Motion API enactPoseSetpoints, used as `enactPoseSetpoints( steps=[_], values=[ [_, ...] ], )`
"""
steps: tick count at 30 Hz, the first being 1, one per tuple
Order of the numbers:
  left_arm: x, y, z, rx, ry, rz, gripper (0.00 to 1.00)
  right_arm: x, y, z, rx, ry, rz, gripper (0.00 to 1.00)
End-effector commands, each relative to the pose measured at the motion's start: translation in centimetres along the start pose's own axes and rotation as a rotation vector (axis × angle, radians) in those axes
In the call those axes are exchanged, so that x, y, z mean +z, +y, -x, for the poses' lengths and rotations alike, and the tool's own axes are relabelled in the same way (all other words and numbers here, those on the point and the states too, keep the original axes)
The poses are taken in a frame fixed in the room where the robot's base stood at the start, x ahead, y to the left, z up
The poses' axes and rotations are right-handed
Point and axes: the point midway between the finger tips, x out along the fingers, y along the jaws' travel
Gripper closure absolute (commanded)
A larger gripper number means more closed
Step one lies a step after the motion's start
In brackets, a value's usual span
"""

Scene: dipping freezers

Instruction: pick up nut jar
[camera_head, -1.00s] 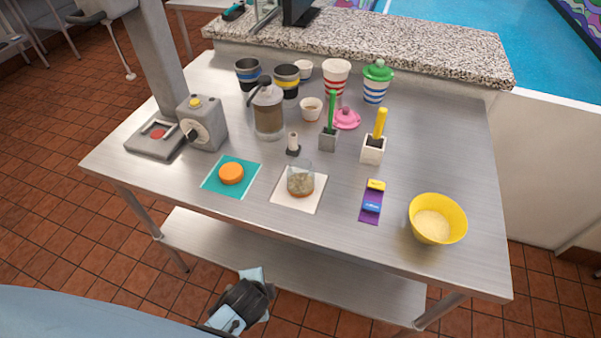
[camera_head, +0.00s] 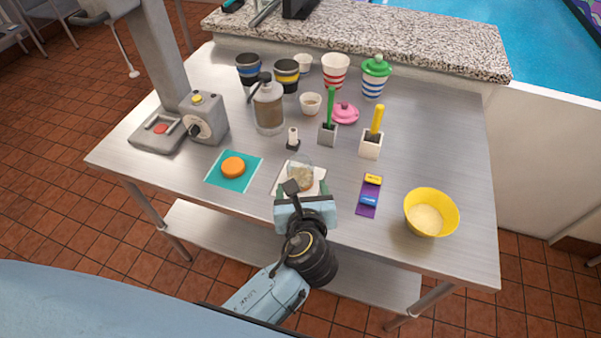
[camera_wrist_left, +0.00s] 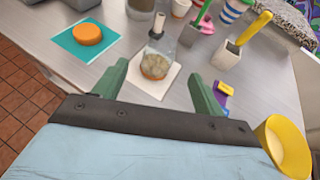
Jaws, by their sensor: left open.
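In the left wrist view the jar (camera_wrist_left: 156,62) stands ahead of and between my two green fingers. My left gripper (camera_head: 303,188) is open and empty, just in front of the jar at the table's front edge; it partly covers the mat in the head view. In the left wrist view the fingertips (camera_wrist_left: 157,75) are apart, one each side of the jar's line. My right gripper does not show.
An orange lid (camera_head: 233,167) lies on a teal mat left of the jar. Small blue and yellow blocks (camera_head: 370,190) lie on a purple strip to the right, beside a yellow bowl (camera_head: 431,211). A small holder (camera_head: 292,140) and a dispenser (camera_head: 268,108) stand behind the jar.

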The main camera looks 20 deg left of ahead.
Motion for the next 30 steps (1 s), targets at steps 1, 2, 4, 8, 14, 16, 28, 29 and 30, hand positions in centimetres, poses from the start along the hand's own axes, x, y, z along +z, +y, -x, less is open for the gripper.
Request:
enactPoseSetpoints(
  steps=[1, 2, 4, 8, 14, 16, 28, 29, 30],
  values=[
    [0.3, -0.3, -0.1, -0.002, -0.011, -0.027, 0.29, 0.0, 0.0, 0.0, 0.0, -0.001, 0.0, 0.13],
    [0.4, -0.3, -0.3, -0.003, -0.016, -0.039, 0.29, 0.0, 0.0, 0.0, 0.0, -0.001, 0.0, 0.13],
    [0.6, -0.4, -1.2, -0.003, -0.023, -0.051, 0.29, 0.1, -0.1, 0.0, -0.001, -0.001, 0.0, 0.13],
    [0.6, -0.4, -3.8, -0.002, -0.022, -0.051, 0.29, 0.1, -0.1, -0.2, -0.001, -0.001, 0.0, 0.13],
    [0.6, -0.4, -7.1, -0.003, -0.02, -0.048, 0.29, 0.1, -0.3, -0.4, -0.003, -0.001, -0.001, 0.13],
    [0.6, -0.4, -7.7, -0.003, -0.019, -0.047, 0.29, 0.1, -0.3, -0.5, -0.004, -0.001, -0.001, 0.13],
    [0.5, -0.5, -12.0, -0.002, -0.019, -0.046, 0.29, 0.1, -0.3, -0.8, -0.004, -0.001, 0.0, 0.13],
    [0.4, -0.5, -12.4, -0.003, -0.019, -0.047, 0.29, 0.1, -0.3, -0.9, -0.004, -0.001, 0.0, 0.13],
    [0.5, -0.6, -12.7, -0.003, -0.019, -0.046, 0.29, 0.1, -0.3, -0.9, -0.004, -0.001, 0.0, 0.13]
  ],
)
